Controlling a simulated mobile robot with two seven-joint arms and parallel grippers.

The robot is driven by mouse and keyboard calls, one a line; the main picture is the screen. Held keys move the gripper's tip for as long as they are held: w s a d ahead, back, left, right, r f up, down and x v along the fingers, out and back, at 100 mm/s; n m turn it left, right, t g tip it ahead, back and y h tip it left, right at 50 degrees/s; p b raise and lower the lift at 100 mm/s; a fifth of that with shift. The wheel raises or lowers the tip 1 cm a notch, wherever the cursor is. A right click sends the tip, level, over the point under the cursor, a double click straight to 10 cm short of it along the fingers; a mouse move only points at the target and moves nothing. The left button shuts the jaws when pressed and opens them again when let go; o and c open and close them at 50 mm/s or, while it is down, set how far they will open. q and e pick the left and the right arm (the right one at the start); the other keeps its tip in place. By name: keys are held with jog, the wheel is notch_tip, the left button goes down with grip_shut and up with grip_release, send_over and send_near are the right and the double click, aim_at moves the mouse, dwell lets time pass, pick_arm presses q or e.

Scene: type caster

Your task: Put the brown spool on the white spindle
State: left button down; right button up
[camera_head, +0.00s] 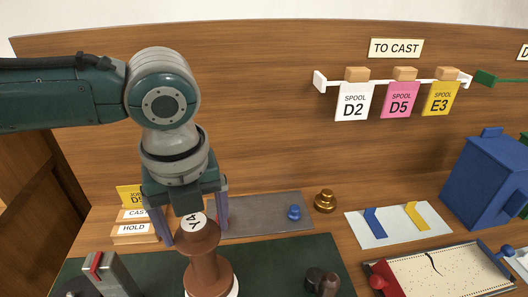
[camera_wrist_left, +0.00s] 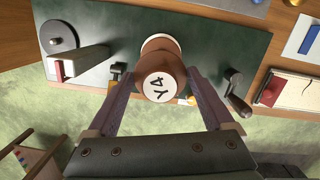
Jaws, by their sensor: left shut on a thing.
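The brown spool (camera_head: 207,270) stands upright below my left gripper (camera_head: 195,238), its round top label reading Y4. My left gripper is shut on it, one finger on each side of the upper flange. In the left wrist view the brown spool (camera_wrist_left: 172,68) shows from above between the fingers of the left gripper (camera_wrist_left: 160,72). A white rim (camera_head: 236,288) shows at the spool's lower edge, probably the white spindle's base; the spindle's shaft is hidden. I cannot tell whether the spool is seated or just above it. My right gripper is not in view.
A dark green mat (camera_head: 275,258) lies under the work. A grey block with a red strip (camera_head: 103,272) stands left and a dark crank (camera_head: 322,281) right. Behind are a grey mat (camera_head: 262,216), a brass weight (camera_head: 325,200) and labelled CAST and HOLD blocks (camera_head: 135,228).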

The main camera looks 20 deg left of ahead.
pick_arm(q)
jog(key=shift+f+b, duration=0.7)
jog(key=shift+f, duration=0.55)
grip_release()
jog(key=shift+r, duration=0.15)
notch_tip(320, 180, up, 6)
jog(key=p, duration=0.7)
